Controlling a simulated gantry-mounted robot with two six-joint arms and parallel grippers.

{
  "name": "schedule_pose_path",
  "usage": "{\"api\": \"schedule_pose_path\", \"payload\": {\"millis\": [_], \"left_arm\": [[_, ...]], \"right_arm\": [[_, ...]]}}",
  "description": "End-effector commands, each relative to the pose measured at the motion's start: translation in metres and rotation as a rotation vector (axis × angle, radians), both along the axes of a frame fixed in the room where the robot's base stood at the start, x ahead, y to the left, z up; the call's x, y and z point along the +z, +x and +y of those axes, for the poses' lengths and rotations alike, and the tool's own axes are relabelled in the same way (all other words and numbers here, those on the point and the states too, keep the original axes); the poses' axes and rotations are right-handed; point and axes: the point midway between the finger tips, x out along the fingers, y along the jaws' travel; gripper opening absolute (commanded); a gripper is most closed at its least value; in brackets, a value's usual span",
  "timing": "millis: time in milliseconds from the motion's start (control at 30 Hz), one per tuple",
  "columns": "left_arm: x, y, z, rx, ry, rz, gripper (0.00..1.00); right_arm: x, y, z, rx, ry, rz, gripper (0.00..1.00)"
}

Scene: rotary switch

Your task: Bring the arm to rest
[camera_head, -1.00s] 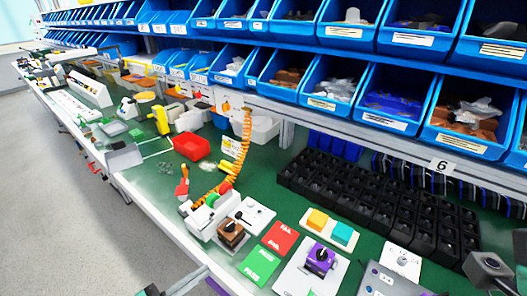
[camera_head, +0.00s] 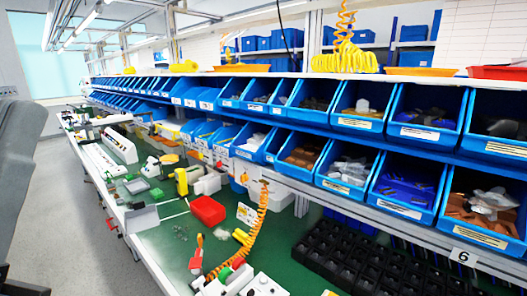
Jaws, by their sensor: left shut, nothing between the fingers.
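My left arm (camera_head: 22,165) is a large grey shape along the left edge of the head view, over the floor and clear of the bench. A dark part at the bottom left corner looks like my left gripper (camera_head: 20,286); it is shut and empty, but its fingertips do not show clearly. My right gripper is not in view. The rotary switches are below the bottom edge of the picture. A white plate (camera_head: 263,285) shows partly at that edge.
A green-topped bench (camera_head: 170,242) runs away to the far left. Blue bins (camera_head: 345,170) line its back. A red tray (camera_head: 208,210), an orange coiled cord (camera_head: 258,225) and a black rack (camera_head: 355,262) are on the bench side. Grey floor (camera_head: 75,250) lies open at left.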

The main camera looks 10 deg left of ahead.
Motion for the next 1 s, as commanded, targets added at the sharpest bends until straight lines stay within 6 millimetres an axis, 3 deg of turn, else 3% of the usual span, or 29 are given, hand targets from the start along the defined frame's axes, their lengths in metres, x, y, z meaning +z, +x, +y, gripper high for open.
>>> {"api": "schedule_pose_path", "payload": {"millis": [33, 67, 100, 367, 733, 800, 900, 1000], "left_arm": [[-0.016, 0.019, -0.007, -0.118, -0.058, 0.115, 0.00], [-0.010, 0.021, -0.006, -0.160, -0.099, 0.127, 0.00], [0.023, 0.020, -0.005, -0.149, -0.090, 0.118, 0.00], [0.128, 0.021, -0.005, -0.141, -0.089, 0.118, 0.00], [0.311, 0.021, -0.004, -0.138, -0.088, 0.119, 0.00], [0.336, 0.022, -0.004, -0.138, -0.088, 0.119, 0.00], [0.359, 0.022, -0.004, -0.138, -0.088, 0.119, 0.00], [0.367, 0.022, -0.004, -0.138, -0.088, 0.119, 0.00]], "right_arm": [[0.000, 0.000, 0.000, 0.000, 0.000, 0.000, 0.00], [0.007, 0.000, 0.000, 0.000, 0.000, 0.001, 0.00], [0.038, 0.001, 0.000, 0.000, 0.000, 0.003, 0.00], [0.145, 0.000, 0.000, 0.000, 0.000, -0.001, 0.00], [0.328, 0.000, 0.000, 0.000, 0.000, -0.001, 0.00], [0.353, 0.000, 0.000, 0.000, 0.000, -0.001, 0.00], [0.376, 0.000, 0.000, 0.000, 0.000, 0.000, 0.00], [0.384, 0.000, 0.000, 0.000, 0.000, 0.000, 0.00]]}}
